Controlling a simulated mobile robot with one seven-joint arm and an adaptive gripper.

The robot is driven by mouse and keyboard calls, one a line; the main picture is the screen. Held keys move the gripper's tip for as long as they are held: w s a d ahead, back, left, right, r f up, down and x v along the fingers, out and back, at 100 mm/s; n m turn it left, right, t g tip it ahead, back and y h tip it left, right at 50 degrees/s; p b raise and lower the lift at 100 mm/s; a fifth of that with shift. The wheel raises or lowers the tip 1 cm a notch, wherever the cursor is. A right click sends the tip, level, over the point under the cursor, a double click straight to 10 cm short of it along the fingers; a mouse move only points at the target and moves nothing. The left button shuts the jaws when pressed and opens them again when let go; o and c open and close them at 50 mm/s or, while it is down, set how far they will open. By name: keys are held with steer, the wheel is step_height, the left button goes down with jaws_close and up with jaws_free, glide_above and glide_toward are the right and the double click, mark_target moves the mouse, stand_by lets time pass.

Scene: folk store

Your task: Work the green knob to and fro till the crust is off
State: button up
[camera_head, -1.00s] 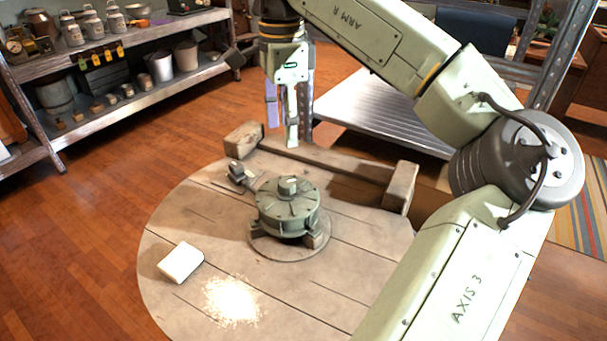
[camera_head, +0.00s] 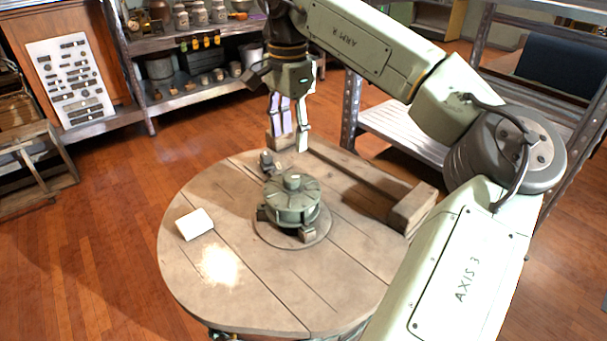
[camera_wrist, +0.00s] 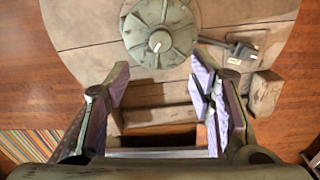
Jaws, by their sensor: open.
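A round green ribbed device (camera_head: 290,207) stands on a grey disc on the round wooden table (camera_head: 200,190). A small raised green knob (camera_head: 293,182) sits on its top. The wrist view shows the device (camera_wrist: 178,22) from above, with a pale mark on its centre. I cannot make out any crust on it. My gripper (camera_head: 288,142) is open and empty, pointing down beyond the device near the table's back edge. In the wrist view its two fingers (camera_wrist: 160,88) are spread wide, apart from the device.
A white block (camera_head: 195,224) and a pale powdery patch (camera_head: 221,266) lie on the table's left front. A wooden beam (camera_head: 352,172) with end blocks runs along the back right. A small dark fitting (camera_head: 267,160) stands beside the device. A loaded shelf (camera_head: 190,95) stands behind left.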

mark_target(291, 177)
step_height(291, 177, down, 11)
steer(key=shift+r+p, duration=0.15)
steer(key=shift+p, duration=0.3)
steer(key=shift+c, duration=0.3)
steer(key=c, duration=1.1)
